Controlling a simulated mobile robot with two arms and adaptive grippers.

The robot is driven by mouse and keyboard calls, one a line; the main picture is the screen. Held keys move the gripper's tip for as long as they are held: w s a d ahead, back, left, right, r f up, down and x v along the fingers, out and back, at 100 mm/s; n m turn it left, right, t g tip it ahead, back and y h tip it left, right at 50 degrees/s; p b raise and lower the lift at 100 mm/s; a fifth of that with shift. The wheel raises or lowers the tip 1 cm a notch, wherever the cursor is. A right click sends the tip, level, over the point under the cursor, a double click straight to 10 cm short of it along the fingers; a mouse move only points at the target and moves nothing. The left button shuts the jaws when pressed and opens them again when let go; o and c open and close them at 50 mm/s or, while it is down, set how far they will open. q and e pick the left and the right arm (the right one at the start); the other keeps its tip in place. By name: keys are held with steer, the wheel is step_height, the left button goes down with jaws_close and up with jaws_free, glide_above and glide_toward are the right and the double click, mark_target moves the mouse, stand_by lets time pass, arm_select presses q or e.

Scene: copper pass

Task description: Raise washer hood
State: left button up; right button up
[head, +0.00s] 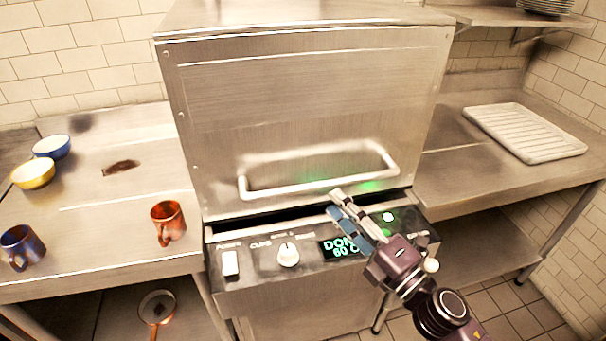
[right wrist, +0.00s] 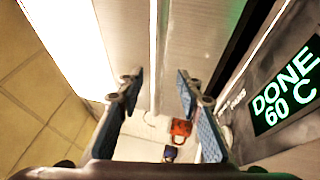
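The washer hood (head: 300,115) is a large steel box front with a long horizontal handle (head: 320,187) low on it. The hood is down, with a narrow dark gap between its lower edge and the control panel (head: 225,285). My right gripper (head: 340,205) is in front of the hood's lower edge, by the right part of the handle, and hides some of the panel. In the right wrist view the gripper's fingers (right wrist: 158,85) are apart with nothing clasped. My left gripper is out of view.
The panel display (head: 342,248) reads DONE 60 C. The left counter holds a copper-red mug (head: 168,222), a blue mug (head: 22,247), a yellow bowl (head: 33,174) and a blue bowl (head: 52,147). A white ribbed tray (head: 525,132) lies on the right counter. A shelf (head: 500,16) hangs above it.

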mark_target(323, 189)
steer(key=w+a, duration=0.1)
steer(key=w+a+r+p, duration=0.1)
steer(key=shift+w+a+r, duration=0.15)
steer(key=shift+w+r, duration=0.15)
steer(key=shift+w, duration=0.05)
steer(key=shift+f+p+x, duration=0.2)
steer(key=shift+p+x, duration=0.25)
steer(key=shift+x, duration=0.75)
steer(key=shift+w+a, duration=0.2)
steer(key=shift+w, duration=0.1)
steer(key=shift+a, duration=0.1)
steer(key=shift+c, duration=0.2)
steer(key=c, duration=0.8)
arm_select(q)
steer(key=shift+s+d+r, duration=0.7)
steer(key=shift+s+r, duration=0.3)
arm_select(e)
jaws_close()
